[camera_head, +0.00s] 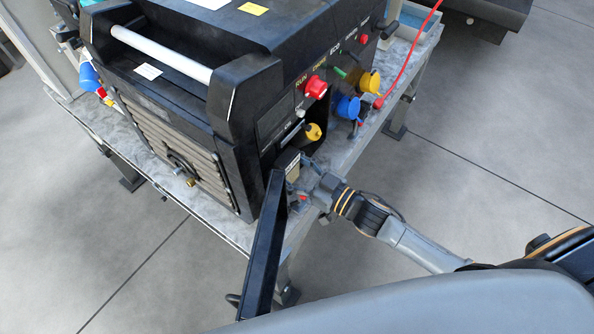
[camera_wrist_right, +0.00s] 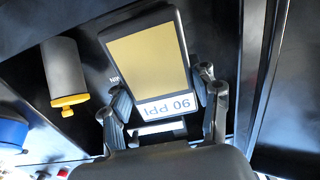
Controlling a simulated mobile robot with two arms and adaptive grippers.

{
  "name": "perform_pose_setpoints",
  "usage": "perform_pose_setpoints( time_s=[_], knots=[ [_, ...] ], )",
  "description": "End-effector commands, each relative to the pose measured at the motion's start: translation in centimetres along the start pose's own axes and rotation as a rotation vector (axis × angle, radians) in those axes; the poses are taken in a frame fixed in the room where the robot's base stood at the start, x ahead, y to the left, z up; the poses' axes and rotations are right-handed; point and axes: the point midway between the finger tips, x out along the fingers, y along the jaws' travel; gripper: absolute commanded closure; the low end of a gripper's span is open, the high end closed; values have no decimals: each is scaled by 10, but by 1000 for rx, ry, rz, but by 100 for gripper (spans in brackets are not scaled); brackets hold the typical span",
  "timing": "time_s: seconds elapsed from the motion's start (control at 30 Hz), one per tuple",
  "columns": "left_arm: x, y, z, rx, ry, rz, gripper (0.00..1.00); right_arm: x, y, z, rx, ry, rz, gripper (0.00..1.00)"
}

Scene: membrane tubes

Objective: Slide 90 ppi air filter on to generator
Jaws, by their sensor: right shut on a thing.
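The generator (camera_head: 190,95) is a large black machine with a ribbed side, standing on a grey table. The 90 ppi air filter (camera_wrist_right: 147,62) has a tan face, a dark frame and a white label reading "90 PPI" upside down in the right wrist view. My right gripper (camera_wrist_right: 165,105) is shut on the filter, its fingers at the label end. In the head view the filter (camera_head: 291,160) is small and partly hidden, at the generator's open front corner. I cannot tell whether it is seated there. My left gripper is not in view.
A tall black panel (camera_head: 264,245) stands out from the generator's front corner, close to my right gripper. A grey cylinder with a yellow end (camera_wrist_right: 64,75) sits beside the filter. A red knob (camera_head: 315,88) and blue and yellow sockets (camera_head: 346,106) are on the front.

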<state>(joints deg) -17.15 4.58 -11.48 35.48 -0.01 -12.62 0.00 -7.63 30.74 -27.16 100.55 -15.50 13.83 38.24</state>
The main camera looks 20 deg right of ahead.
Motion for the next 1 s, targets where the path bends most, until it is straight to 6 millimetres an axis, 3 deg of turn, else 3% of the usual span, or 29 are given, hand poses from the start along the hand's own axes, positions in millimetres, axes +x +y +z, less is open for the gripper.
perform_pose_setpoints(
  time_s=[0.5, 0.97, 1.0],
  knots=[
    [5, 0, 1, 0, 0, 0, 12, 38, 0, 2, -2, 3, -1, 71],
    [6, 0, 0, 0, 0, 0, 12, 43, 0, 2, -1, 2, -1, 71],
    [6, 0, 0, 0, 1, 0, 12, 43, 0, 2, -1, 2, -1, 37]
  ],
)
